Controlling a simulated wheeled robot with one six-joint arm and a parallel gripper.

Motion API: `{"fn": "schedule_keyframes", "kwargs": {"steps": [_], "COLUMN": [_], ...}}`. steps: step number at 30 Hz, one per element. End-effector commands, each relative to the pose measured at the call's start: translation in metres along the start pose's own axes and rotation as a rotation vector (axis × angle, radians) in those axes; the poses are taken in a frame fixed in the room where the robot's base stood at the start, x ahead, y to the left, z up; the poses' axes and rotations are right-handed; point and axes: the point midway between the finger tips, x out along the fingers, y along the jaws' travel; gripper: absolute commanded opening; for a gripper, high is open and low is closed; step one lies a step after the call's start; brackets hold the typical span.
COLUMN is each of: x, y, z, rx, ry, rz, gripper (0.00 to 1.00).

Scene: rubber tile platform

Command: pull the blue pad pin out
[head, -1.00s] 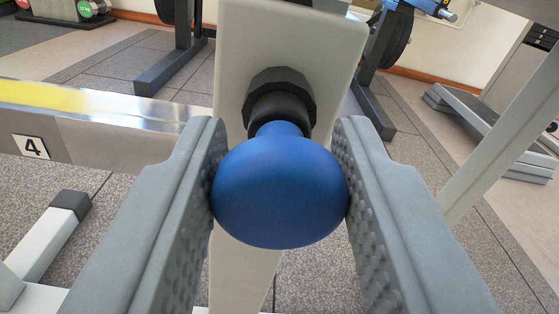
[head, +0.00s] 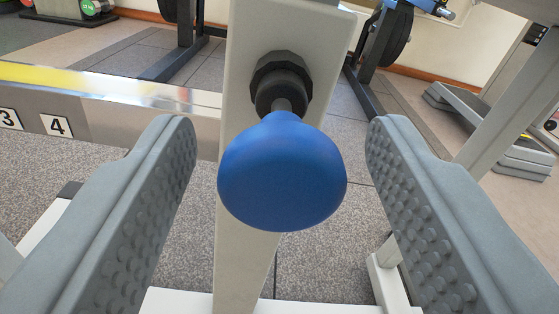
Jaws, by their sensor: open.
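The blue pad pin (head: 282,175) has a round blue knob that sits between my gripper's fingers in the head view. A thin grey shaft shows between the knob and the black collar (head: 281,82) on the pale upright post (head: 245,105). My gripper (head: 281,140) is open, with its two grey studded fingers apart from the knob on both sides. How far the shaft goes into the post is hidden.
A metal rail (head: 150,112) with a yellow strip and number labels runs left from the post. A pale slanted bar (head: 500,105) stands at the right. Pale frame feet lie below on the grey speckled floor (head: 320,268). Other gym equipment stands farther back.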

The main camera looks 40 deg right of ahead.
Motion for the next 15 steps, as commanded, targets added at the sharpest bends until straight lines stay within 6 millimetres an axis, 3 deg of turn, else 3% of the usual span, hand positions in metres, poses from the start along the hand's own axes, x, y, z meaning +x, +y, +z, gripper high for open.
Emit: {"fn": "schedule_keyframes", "kwargs": {"steps": [7, 15], "x": [-0.02, -0.073], "y": [-0.001, -0.001], "z": [0.0, 0.0], "rx": [0.0, -0.001], "ry": [-0.001, 0.0], "rz": [-0.002, -0.004], "gripper": [0.55, 0.55]}}
